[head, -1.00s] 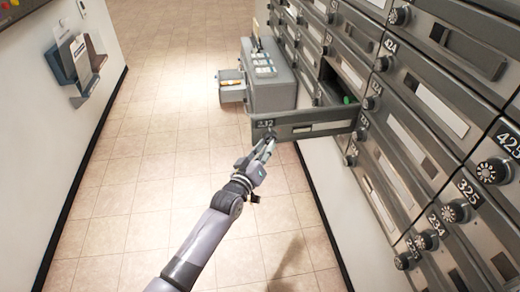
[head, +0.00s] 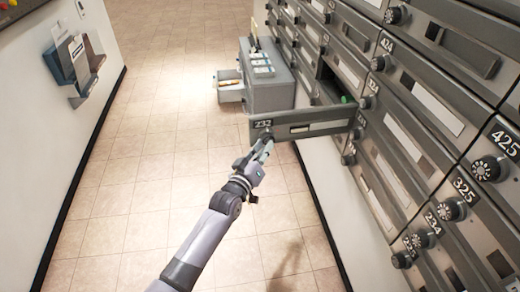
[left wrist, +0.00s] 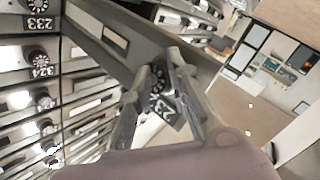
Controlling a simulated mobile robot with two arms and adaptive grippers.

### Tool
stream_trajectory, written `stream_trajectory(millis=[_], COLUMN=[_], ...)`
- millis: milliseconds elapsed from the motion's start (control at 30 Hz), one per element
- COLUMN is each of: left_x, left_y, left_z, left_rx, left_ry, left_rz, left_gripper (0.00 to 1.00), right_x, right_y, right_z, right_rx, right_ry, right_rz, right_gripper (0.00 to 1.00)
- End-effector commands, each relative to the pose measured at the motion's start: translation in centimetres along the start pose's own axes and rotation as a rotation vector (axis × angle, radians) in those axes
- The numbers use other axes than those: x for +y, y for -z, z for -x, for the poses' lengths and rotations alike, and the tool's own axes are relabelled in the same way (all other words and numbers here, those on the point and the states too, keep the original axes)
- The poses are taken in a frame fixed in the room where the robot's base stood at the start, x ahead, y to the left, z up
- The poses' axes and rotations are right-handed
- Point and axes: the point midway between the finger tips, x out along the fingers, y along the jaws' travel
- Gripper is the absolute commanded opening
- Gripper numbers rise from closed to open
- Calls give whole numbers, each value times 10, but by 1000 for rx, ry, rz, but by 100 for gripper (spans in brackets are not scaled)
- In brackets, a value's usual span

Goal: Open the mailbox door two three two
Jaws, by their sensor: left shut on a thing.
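The mailbox door 232 (head: 305,122) stands swung wide open, out from the wall of mailboxes, with its label at the free end. My left gripper (head: 266,146) is at that free end, just below the 232 label. In the left wrist view the two fingers (left wrist: 163,75) are closed around the door's dial knob (left wrist: 156,82), beside the upside-down 232 label (left wrist: 172,112). The open compartment (head: 330,88) shows behind the door, with a small green thing inside. My right gripper is not in view.
The wall of closed, numbered mailboxes (head: 430,120) fills the right side. A grey box unit with an open drawer (head: 231,92) stands behind the door. A leaflet holder (head: 75,62) hangs on the left wall. The tiled floor between is clear.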

Motion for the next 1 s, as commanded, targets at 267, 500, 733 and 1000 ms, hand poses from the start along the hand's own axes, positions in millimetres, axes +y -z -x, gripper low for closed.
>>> stream_trajectory(millis=[267, 500, 733, 1000], left_x=[30, 30, 30, 29], left_y=[5, 5, 5, 4], left_z=[-6, -6, -6, -6], left_rx=[14, 14, 14, 12], left_ry=[-46, -46, -46, -45], left_rz=[2, 2, 2, 3], left_gripper=[0, 24, 39, 57], right_x=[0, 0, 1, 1], right_y=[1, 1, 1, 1], right_z=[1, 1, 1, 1], right_rx=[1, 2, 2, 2], right_ry=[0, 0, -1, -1], right_rz=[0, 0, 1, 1], right_gripper=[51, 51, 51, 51])
